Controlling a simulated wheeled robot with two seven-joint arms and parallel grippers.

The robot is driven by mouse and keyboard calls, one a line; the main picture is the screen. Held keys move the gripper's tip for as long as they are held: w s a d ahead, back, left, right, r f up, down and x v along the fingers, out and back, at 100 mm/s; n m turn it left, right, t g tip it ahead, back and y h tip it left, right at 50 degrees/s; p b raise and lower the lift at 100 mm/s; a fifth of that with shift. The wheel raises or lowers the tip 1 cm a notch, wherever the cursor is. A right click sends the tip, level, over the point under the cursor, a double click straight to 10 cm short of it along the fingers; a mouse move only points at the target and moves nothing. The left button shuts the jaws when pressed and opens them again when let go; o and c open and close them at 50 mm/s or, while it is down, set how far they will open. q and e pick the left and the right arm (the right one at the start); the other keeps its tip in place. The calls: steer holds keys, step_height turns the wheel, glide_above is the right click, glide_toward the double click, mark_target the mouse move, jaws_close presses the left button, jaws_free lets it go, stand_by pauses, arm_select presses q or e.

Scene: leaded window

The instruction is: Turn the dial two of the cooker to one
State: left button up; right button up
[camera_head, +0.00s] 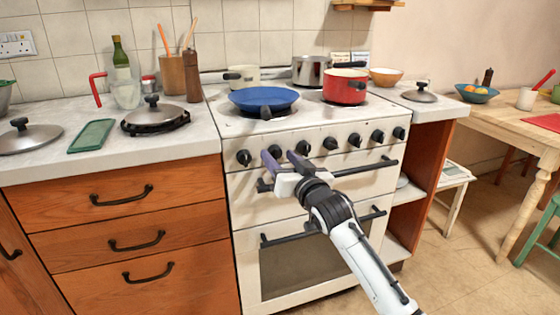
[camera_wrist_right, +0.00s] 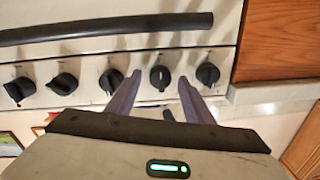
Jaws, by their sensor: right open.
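The white cooker (camera_head: 310,118) has a row of several black dials along its front panel. Dial two, second from the left, (camera_head: 275,150) is partly hidden by my fingers in the head view. In the wrist view, where the row looks reversed, dial two (camera_wrist_right: 160,77) shows between my fingertips. My right gripper (camera_head: 280,155) is open in front of the panel, its purple fingers (camera_wrist_right: 160,88) on either side of that dial. I cannot tell whether they touch it. The leftmost dial (camera_head: 243,158) is just outside the fingers. My left gripper is not in view.
A black oven handle (camera_head: 345,172) runs just below the dials. A blue pan (camera_head: 264,98), a red pot (camera_head: 345,86) and a steel pot (camera_head: 311,70) stand on the hob. Wooden drawers (camera_head: 120,225) flank the cooker at left. The floor in front at right is clear.

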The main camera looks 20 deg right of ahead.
steer(key=shift+w, duration=0.15)
steer(key=shift+c, duration=0.2)
steer(key=c, duration=1)
